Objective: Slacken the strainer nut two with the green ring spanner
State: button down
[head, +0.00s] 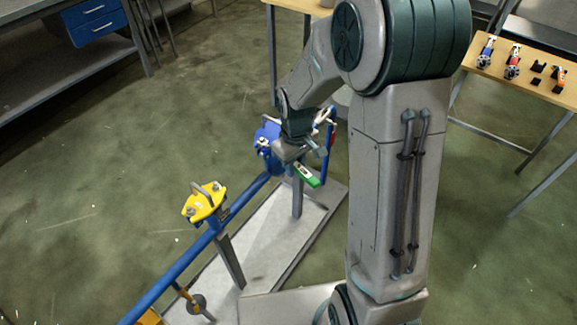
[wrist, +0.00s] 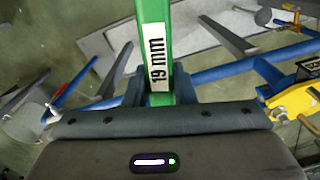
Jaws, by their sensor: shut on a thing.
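The green ring spanner (wrist: 153,14), labelled "19 mm", is held between the fingers of my gripper (wrist: 158,84). It runs out of the top of the wrist view, so its far end is not seen there. In the head view the green spanner (head: 307,177) sticks out below my gripper (head: 296,157), beside a blue pipe fitting (head: 268,135). A yellow fitting (head: 204,203) with bolts on top sits further down the blue pipe. It also shows at the right of the wrist view (wrist: 292,101). I cannot tell which nut is strainer nut two; the spanner's ring on a nut is not visible.
The blue pipe (head: 172,276) runs on posts above a pale base plate (head: 258,234). A blue lever (head: 330,150) stands right of my gripper. A wooden table (head: 535,75) with several tools is at the upper right.

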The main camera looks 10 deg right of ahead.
jog(key=shift+w+d, duration=0.1)
jog(key=shift+d, duration=0.05)
jog(key=shift+w+d+n+p, duration=0.45)
jog(key=shift+w+d+n, duration=0.45)
jog(key=shift+d+n, duration=0.4)
jog(key=shift+a, duration=0.15)
jog(key=shift+w, duration=0.1)
jog(key=shift+w+d+n+p, duration=0.6)
jog(key=shift+w+d+n, duration=0.45)
jog(key=shift+n, duration=0.15)
